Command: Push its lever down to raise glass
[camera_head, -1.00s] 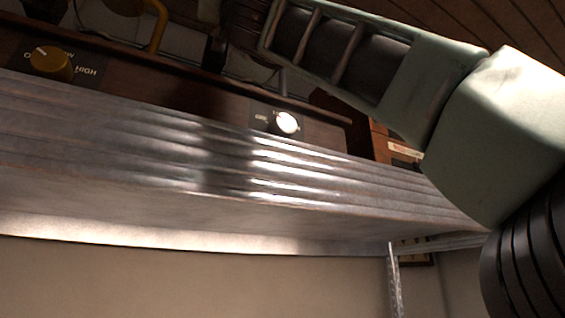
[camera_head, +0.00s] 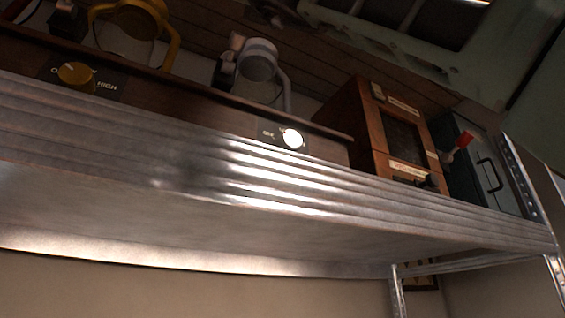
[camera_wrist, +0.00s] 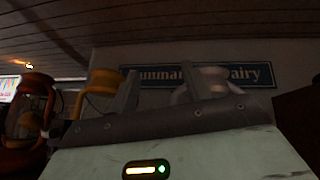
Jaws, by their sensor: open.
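A red-tipped lever (camera_head: 463,139) shows at the right of the shelf in the head view, raised at a slant in front of a grey-green box (camera_head: 485,165); I cannot tell which box it belongs to. Beside it stands a wooden box (camera_head: 365,130) with a dark front pane (camera_head: 404,135), perhaps glass. My gripper (camera_wrist: 158,76) shows in the wrist view, open and empty, its fingers apart and pointing up. The lever is not visible there. The head view shows only my arm, large and close at the top right.
A metal shelf edge (camera_head: 280,185) runs across the head view. On it stands a long wooden base (camera_head: 200,110) with a yellow knob (camera_head: 75,74), a white knob (camera_head: 293,139) and mixer-like machines. A shelf post (camera_head: 520,180) stands right of the boxes. A blue sign (camera_wrist: 245,75) hangs behind.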

